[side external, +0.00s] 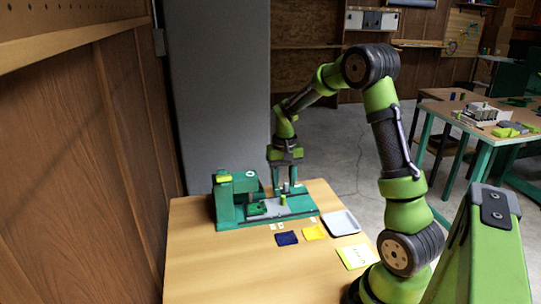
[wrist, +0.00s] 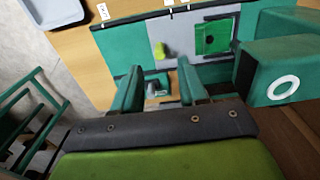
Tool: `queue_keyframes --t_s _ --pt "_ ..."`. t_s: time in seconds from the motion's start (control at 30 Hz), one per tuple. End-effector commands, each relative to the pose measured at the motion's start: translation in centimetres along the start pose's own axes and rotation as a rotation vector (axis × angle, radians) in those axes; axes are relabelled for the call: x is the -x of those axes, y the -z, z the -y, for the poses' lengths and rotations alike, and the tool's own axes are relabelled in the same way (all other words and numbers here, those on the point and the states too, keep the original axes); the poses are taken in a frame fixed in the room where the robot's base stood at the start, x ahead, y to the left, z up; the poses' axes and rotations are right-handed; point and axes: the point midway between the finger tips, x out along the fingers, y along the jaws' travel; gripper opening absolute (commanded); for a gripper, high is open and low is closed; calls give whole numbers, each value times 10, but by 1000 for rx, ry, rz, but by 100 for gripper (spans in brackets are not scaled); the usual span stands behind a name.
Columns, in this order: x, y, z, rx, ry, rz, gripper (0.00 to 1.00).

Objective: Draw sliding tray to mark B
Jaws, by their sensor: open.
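The green machine (side external: 228,200) stands on the wooden table. Its base carries a grey sliding plate (side external: 268,208), which looks like the sliding tray, with a yellow-green upright knob (side external: 283,199) on it. My gripper (side external: 285,187) is open, pointing down over the base. A small grey-and-green fitting (wrist: 157,86) shows between its fingers (wrist: 160,92).
The machine's tall head (wrist: 285,75) rises close to the right finger. A wooden wall stands at the left.

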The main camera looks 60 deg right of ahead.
Motion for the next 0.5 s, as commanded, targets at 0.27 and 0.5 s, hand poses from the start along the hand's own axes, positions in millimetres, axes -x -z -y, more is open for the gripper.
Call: queue_keyframes --t_s 0.27,0.5 --pt "8 1 0 1 1 -3 43" --pt "34 1 1 2 1 -3 43"
